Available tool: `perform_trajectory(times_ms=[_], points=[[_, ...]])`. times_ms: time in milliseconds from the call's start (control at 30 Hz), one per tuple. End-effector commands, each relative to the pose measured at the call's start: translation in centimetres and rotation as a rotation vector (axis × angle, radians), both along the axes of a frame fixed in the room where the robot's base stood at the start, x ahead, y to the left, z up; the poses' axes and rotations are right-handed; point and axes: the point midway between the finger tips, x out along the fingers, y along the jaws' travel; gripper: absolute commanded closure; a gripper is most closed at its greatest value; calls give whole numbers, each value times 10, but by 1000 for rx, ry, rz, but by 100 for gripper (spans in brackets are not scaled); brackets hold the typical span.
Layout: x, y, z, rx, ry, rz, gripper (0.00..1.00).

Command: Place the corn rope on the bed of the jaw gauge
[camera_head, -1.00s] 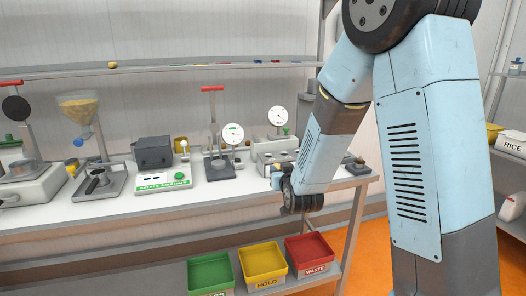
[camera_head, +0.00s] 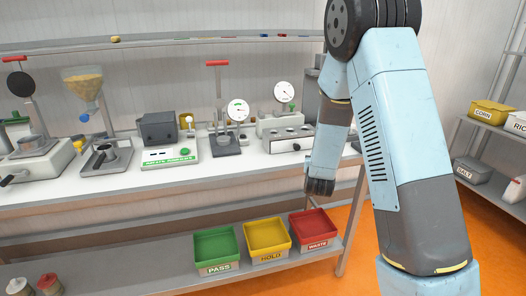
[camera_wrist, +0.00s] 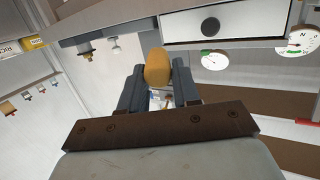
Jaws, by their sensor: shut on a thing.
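My gripper (camera_wrist: 158,82) is shut on the corn rope (camera_wrist: 158,66), a short orange-yellow rounded piece held upright between the two dark fingers in the wrist view. In the head view the dark end of my arm (camera_head: 320,186) hangs in front of the bench's right end; the rope is hidden there. I cannot tell for sure which is the jaw gauge. The rope is apart from both.
The white bench (camera_head: 110,185) also holds a green-fronted scale (camera_head: 170,157) and a hopper (camera_head: 84,88). Green (camera_head: 216,250), yellow (camera_head: 267,238) and red (camera_head: 314,228) bins stand on the lower shelf. A rack with a corn bin (camera_head: 490,113) is at right. Orange floor is clear before the bench.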

Motion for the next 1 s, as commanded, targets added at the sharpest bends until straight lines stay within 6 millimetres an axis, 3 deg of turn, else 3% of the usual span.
perform_trajectory(times_ms=[300, 500, 700, 1000], points=[[-45, 97, 60, 10, -4, 284, 83], [-74, 136, 84, -2, -6, 416, 83], [-88, 152, 93, -11, -8, 473, 83], [-89, 154, 94, -12, -8, 478, 83]])
